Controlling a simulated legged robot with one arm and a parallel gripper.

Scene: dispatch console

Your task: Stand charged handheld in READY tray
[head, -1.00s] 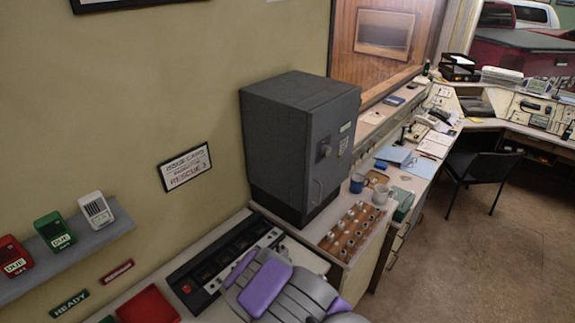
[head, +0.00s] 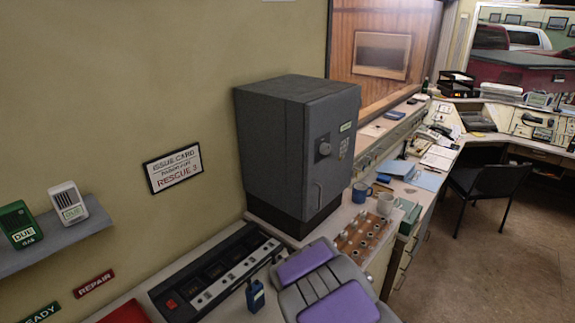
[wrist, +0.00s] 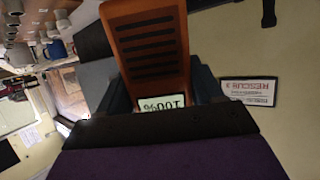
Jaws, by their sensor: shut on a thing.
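In the wrist view my gripper (wrist: 163,88) is shut on an orange handheld (wrist: 150,45) with dark slots across its face. Its small display reads 100%, upside down in this view. The gripper and the orange handheld cannot be made out in the head view, where my grey and purple arm fills the bottom. The READY sign (head: 42,312) is partly cut off at the lower left of the head view. The READY tray is out of view. A red tray (head: 126,312) lies below the REPAIR sign (head: 94,284).
A black charger strip (head: 215,272) lies along the counter, with a blue handheld (head: 255,296) upright beside it. A grey safe (head: 298,150) stands behind. A wall shelf (head: 60,240) holds green and white DUE boxes. Mugs (head: 386,203) and a knob panel (head: 362,236) are to the right.

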